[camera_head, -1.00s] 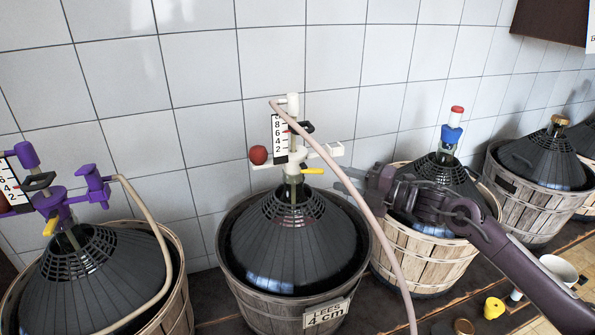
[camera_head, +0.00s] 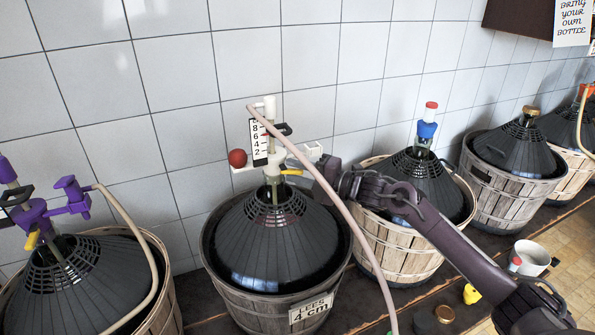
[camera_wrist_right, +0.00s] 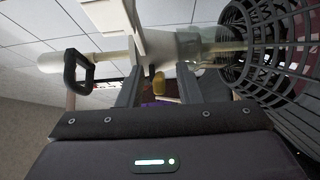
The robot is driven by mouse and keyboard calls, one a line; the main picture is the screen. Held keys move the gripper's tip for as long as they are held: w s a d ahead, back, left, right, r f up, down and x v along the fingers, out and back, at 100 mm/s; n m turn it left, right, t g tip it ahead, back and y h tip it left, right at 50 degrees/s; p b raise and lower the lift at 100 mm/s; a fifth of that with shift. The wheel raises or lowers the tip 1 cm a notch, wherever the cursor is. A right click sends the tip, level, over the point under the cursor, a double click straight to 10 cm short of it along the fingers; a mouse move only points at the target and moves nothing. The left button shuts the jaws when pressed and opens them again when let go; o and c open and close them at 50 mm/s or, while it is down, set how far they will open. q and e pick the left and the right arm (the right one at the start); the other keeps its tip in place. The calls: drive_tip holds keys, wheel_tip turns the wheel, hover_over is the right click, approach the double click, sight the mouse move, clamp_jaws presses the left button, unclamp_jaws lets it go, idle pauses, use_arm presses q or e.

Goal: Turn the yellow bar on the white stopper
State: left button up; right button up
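The white stopper (camera_head: 275,165) sits in the neck of the middle dark demijohn (camera_head: 285,235), with a red ball, a level scale and a pale hose on it. Its small yellow bar (camera_head: 291,172) sticks out to the right. My right gripper (camera_head: 312,172) is beside the stopper at the bar's right end; its fingertips are hard to make out there. In the right wrist view the two fingers (camera_wrist_right: 159,70) stand apart, and the yellow bar (camera_wrist_right: 158,84) shows between them. I cannot tell whether either finger touches it. My left gripper is not in view.
A purple stopper (camera_head: 40,212) stands on the left demijohn. The pale hose (camera_head: 345,215) hangs down in front of my right arm. A demijohn with a blue-and-red top (camera_head: 427,125) stands behind the arm. A white cup (camera_head: 530,258) and yellow duck (camera_head: 471,294) are at right.

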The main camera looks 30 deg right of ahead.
clamp_jaws()
